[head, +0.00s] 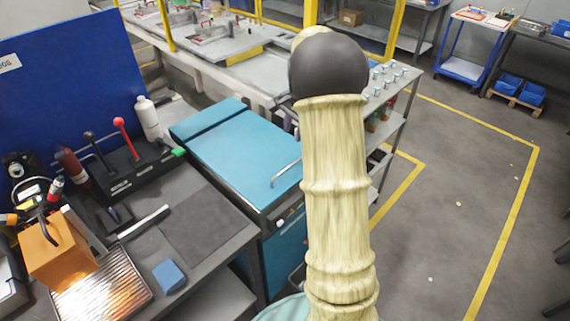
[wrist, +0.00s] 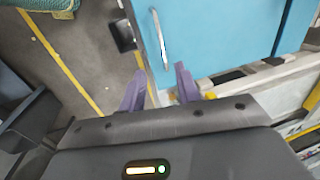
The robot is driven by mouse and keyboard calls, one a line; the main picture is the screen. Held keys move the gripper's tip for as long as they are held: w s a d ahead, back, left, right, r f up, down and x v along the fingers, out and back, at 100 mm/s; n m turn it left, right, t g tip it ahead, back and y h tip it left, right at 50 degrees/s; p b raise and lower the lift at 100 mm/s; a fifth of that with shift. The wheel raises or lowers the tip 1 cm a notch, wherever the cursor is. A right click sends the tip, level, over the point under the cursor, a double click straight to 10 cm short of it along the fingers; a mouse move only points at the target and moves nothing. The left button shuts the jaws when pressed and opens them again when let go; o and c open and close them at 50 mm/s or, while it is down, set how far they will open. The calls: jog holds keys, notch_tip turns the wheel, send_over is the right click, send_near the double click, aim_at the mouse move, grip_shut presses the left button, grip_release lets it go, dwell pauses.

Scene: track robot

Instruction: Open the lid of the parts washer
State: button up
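The parts washer is a teal cabinet with a closed, flat teal lid (head: 238,150) in the middle of the head view. A pale bar handle (head: 286,172) sits near the lid's right front edge. The wrist view shows the lid (wrist: 225,35) from above, with the handle (wrist: 159,40) at its left side. My gripper (wrist: 159,88) is open and empty, its two purple fingers apart. The handle's near end appears just beyond the gap between the fingertips, not between them.
A grey workbench (head: 205,225) with an orange box (head: 52,250), a lever block (head: 125,165) and a white bottle (head: 148,117) stands left of the washer. A metal table (head: 400,88) with small parts is behind. Open floor (head: 450,190) lies right.

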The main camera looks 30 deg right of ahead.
jog(key=shift+f, duration=0.1)
jog(key=w+f+p, duration=0.1)
jog(key=f, duration=0.4)
jog(key=w+f+p, duration=0.1)
jog(key=f, duration=0.5)
jog(key=w+a+f+p, duration=0.1)
jog(key=f, duration=0.5)
jog(key=shift+a, duration=0.1)
jog(key=shift+r, duration=0.1)
jog(key=shift+c, duration=0.4)
grip_shut()
